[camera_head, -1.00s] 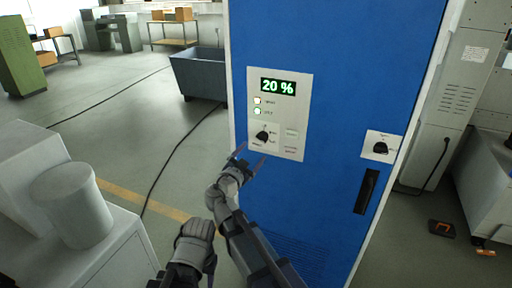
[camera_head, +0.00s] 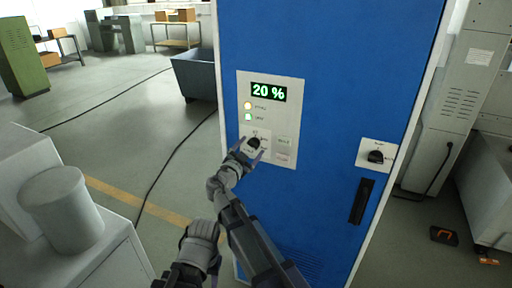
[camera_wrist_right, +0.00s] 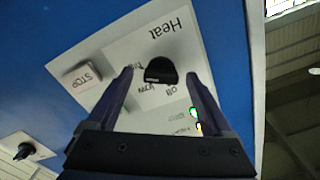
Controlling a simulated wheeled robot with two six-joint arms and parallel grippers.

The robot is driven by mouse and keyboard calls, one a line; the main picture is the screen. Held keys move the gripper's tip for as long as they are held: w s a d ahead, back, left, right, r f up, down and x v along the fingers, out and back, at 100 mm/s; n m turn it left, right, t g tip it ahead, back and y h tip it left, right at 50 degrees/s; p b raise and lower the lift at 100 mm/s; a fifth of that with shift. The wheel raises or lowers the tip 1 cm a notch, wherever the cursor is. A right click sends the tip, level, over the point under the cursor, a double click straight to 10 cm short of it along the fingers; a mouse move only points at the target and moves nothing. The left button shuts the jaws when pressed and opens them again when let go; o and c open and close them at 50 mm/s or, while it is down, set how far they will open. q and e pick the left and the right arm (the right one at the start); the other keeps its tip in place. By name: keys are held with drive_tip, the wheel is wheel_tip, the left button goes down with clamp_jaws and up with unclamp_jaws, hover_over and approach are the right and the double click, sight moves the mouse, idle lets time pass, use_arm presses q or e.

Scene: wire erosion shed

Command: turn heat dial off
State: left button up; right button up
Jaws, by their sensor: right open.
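The heat dial (camera_head: 254,143) is a black knob on the pale control panel (camera_head: 277,80) of a blue cabinet. In the right wrist view the dial (camera_wrist_right: 162,70) sits under the word Heat, with High, low and Off labels around it; its exact setting is hard to read. My right gripper (camera_head: 249,150) is open at the dial. In the wrist view its fingers (camera_wrist_right: 160,74) stand on either side of the knob, with visible gaps. A green display (camera_head: 269,92) reads 20 %.
A STOP button (camera_wrist_right: 83,76) lies beside the dial. A second black dial (camera_head: 376,156) sits on its own plate to the right, above a dark handle (camera_head: 361,201). A grey cylinder (camera_head: 62,210) stands at the left. Open floor lies between.

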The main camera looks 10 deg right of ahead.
drive_tip(key=shift+a, duration=0.15)
drive_tip(key=shift+s, duration=0.1)
drive_tip(key=shift+c, duration=0.6)
clamp_jaws()
